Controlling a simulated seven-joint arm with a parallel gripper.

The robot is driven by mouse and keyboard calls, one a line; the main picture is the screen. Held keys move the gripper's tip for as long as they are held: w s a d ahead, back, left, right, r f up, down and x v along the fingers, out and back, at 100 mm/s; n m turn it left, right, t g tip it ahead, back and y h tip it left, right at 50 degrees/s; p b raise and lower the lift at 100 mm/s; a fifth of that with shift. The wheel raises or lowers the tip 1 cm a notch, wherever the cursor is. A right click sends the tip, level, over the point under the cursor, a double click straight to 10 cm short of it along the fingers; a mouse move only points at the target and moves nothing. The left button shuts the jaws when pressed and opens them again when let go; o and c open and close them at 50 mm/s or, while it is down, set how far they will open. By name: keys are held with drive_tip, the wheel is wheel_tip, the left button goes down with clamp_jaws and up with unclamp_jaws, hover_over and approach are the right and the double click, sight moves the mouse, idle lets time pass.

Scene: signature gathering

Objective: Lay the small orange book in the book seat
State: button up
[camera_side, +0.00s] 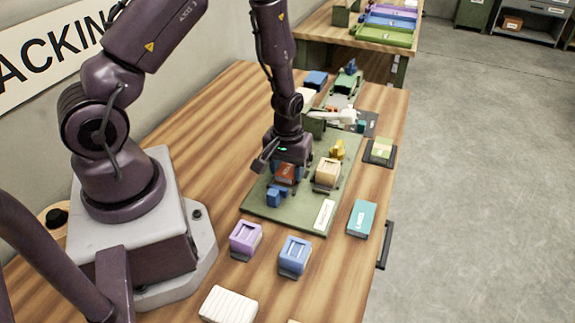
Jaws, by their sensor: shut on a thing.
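A small orange-brown book (286,173) shows directly under my gripper (285,181), at the left part of a green board (268,214). My gripper points down and is shut on this book. Blue parts show beside and below the book, with a blue block (275,196) in front of it on the board. I cannot make out the book seat for sure, and the gripper hides the area behind the book. I cannot tell whether the book touches anything beneath it.
A tan block (327,172) and a yellow piece (337,149) stand on the board to the right. A teal box (361,218) lies right of the board. Purple (245,239) and blue (294,256) blocks and a white ribbed block (228,304) stand in front. The table's right strip is mostly clear.

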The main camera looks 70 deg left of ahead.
drive_tip(key=shift+f, duration=0.25)
drive_tip(key=o, duration=0.9)
wheel_tip(320, 180, up, 13)
wheel_tip(320, 180, up, 11)
drive_tip(key=m+t, duration=0.2)
drive_tip(key=m, duration=0.2)
hover_over(287, 171)
drive_tip(key=s+d, duration=0.2)
drive_tip(key=d, duration=0.2)
drive_tip(key=s+d+r+m+t, duration=0.3)
drive_tip(key=s+r+m, duration=0.2)
drive_tip(key=s+r, duration=0.4)
drive_tip(key=shift+s+d+r+t, duration=0.15)
drive_tip(key=shift+d+t, duration=0.15)
drive_tip(key=shift+d, duration=0.05)
